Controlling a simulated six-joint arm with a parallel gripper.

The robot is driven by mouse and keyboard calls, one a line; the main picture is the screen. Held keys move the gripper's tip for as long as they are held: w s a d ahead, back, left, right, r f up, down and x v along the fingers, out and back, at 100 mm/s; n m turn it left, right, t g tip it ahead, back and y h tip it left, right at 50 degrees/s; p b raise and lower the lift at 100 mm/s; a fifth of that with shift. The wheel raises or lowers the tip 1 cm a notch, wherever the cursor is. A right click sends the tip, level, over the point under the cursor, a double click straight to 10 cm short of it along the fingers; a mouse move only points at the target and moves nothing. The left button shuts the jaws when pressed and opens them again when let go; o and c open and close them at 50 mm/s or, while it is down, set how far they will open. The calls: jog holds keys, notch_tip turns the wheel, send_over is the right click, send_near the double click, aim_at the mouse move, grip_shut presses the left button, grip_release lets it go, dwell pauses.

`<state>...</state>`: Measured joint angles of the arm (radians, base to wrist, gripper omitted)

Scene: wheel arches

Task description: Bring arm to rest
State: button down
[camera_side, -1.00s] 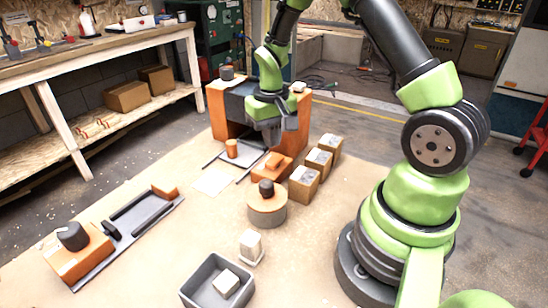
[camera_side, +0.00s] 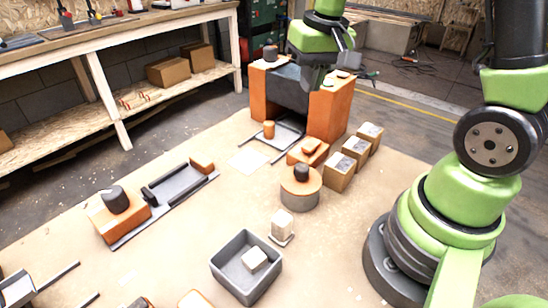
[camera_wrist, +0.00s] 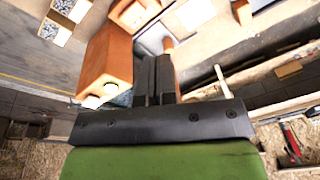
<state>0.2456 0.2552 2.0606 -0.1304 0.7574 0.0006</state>
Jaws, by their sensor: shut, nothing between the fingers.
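My gripper (camera_side: 318,80) is at the top of the side view, in front of the orange and dark-grey arch block (camera_side: 290,85). In the wrist view my gripper (camera_wrist: 155,62) has its dark fingers together with nothing between them. The orange side of the arch block (camera_wrist: 108,60) shows to the left of the fingers there. Whether the fingers touch the block is hard to tell from the side view.
Three cardboard-coloured boxes (camera_side: 340,172) stand in a row right of the arch. A round stand (camera_side: 300,190) with a dark knob, a grey bin (camera_side: 230,265) holding a white block, and a grey rail fixture (camera_side: 180,185) occupy the table. Bare table lies between them.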

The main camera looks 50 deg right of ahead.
jog(key=s+a+r+t+y, duration=0.1)
jog(key=s+a+r+t, duration=0.1)
jog(key=s+a+r, duration=0.2)
jog(key=s+a+r+n+t+y, duration=0.1)
jog(key=s+a+r+t, duration=0.2)
jog(key=s, duration=0.6)
notch_tip(320, 180, up, 3)
jog(key=shift+s+a+r+n, duration=0.15)
jog(key=shift+a+n, duration=0.15)
jog(key=shift+a, duration=0.7)
jog(key=w+d+f+m+g+h, duration=0.2)
jog(key=w+d+f+m+g, duration=0.1)
jog(key=w+d+f+m, duration=0.3)
jog(key=w+d+f+m+g+h, duration=0.3)
jog(key=w+d+f+m+g, duration=0.1)
jog(key=w+m, duration=0.4)
jog(key=shift+w+d+f, duration=0.75)
jog(key=shift+d+f, duration=0.1)
jog(key=shift+d, duration=0.4)
jog(key=shift+f, duration=0.1)
